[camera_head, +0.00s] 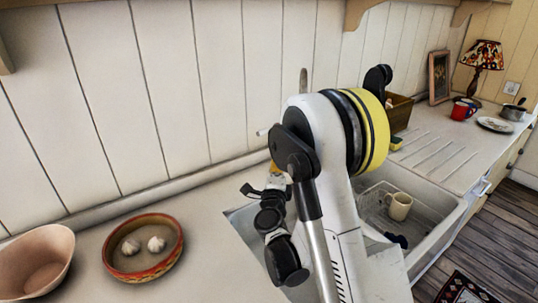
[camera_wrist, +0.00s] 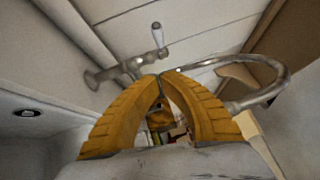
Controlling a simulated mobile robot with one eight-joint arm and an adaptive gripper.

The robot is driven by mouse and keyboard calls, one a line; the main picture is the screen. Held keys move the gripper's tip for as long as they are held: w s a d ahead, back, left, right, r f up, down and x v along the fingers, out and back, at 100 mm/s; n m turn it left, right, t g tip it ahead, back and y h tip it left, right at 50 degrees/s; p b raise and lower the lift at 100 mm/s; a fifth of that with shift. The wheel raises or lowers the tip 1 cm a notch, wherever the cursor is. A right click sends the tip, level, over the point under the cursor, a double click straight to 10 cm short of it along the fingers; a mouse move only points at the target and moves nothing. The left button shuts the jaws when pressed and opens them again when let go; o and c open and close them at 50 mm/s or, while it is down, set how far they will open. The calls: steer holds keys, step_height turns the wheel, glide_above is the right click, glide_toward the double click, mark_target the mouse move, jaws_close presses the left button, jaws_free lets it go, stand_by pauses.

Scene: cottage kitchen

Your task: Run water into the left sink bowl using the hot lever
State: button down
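I cannot tell whether this lever is the hot one; a second lever is not clearly visible. My gripper (camera_wrist: 160,76) has yellow fingers that meet at their tips, just below the tap, with nothing seen between them. In the head view my arm hides most of the tap and of the left sink bowl (camera_head: 240,222). No running water is visible.
The right bowl (camera_head: 440,211) holds a wire rack and a cream mug (camera_head: 399,206). A patterned bowl with garlic (camera_head: 143,273) and a plain bowl (camera_head: 37,263) stand on the left counter. A ribbed drainboard (camera_head: 437,153) lies to the right. The plank wall is close behind.

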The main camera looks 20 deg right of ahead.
mark_target(270, 130)
steer(key=w+d+r, duration=0.1)
steer(key=w, duration=0.8)
steer(key=shift+w+d+r+b, duration=0.35)
steer(key=shift+w+r+b, duration=0.05)
steer(key=shift+b, duration=0.05)
steer(key=shift+w+a+r, duration=0.1)
steer(key=shift+w+a, duration=0.15)
steer(key=shift+w, duration=0.35)
